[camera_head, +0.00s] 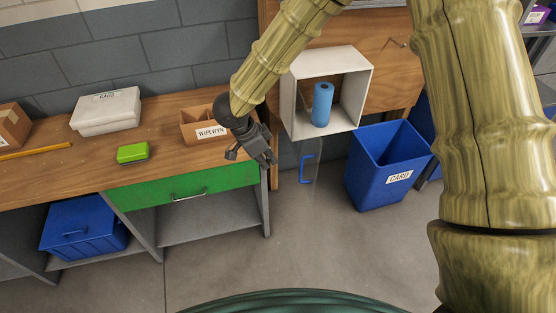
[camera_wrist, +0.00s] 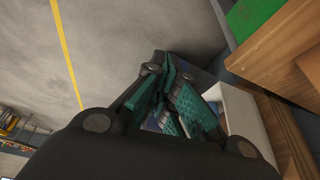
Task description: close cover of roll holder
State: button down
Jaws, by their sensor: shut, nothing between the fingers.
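The roll holder (camera_head: 292,104) is a white open-fronted box on the wooden panel, with a blue roll (camera_head: 322,104) standing inside. Its cover seems to be the clear panel hanging open below the box, with a blue handle (camera_head: 306,168) on it; the panel's edges are hard to make out. My gripper (camera_head: 267,159) is shut and empty, left of the box's lower part and of the handle, apart from the handle in the picture. In the wrist view, my gripper's (camera_wrist: 170,72) teal-padded fingers are together, and part of the white holder (camera_wrist: 243,112) shows at right, partly behind them.
A blue bin (camera_head: 375,182) marked CARD stands on the floor right of the handle. The wooden workbench (camera_head: 75,171) at left carries a cardboard box (camera_head: 195,126), a green box (camera_head: 132,152) and a white case (camera_head: 104,112). The floor in front is clear.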

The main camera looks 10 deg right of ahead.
jog(key=w+d+f+p, duration=0.1)
jog(key=d+f+p, duration=0.2)
jog(key=d+f, duration=0.4)
jog(key=shift+x, duration=0.9)
